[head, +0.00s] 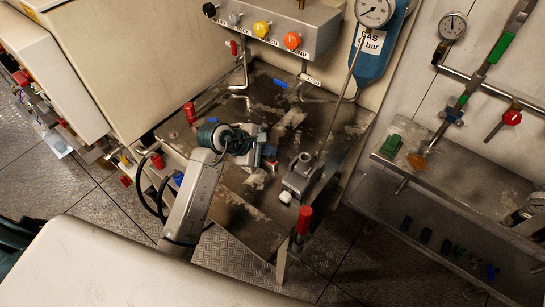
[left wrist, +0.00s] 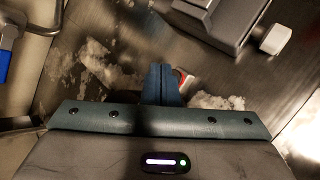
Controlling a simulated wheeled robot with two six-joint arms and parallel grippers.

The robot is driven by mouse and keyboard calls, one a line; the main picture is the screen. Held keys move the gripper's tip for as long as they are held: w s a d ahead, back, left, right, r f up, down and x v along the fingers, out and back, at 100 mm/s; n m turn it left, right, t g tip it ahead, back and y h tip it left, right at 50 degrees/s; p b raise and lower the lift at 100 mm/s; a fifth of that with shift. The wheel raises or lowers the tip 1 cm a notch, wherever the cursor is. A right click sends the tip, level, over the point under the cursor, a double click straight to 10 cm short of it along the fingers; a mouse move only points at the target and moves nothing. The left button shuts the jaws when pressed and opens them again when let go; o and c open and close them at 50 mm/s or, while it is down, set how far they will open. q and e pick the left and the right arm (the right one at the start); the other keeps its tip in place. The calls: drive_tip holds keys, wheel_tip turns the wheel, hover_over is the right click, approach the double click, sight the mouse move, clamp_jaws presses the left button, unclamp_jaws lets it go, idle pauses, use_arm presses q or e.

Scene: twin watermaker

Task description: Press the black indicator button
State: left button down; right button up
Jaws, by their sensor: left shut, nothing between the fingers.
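The black button (head: 209,10) is at the left end of a row of buttons on a grey control box (head: 275,27) at the top of the head view. A grey, a yellow and an orange button sit to its right. My left gripper (head: 268,150) is over the metal work surface, well below the box in the picture and apart from the button. Its blue fingers (left wrist: 162,85) are shut with nothing between them. A small red and white thing shows partly behind the fingertips in the left wrist view. My right gripper is not in view.
A grey clamp-like fitting (head: 299,175) and a red-capped post (head: 304,220) stand on the metal surface (head: 245,215). Wall piping with a red valve (head: 512,117) is at right.

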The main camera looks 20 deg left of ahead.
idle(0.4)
use_arm(q)
drive_tip(key=shift+f+b, duration=0.45)
drive_tip(key=shift+b, duration=0.05)
drive_tip(key=shift+f+b, duration=0.4)
drive_tip(key=shift+f, duration=0.05)
idle(0.5)
drive_tip(key=shift+r, duration=0.1)
drive_tip(key=shift+r+p, duration=0.55)
drive_tip(key=shift+r, duration=0.2)
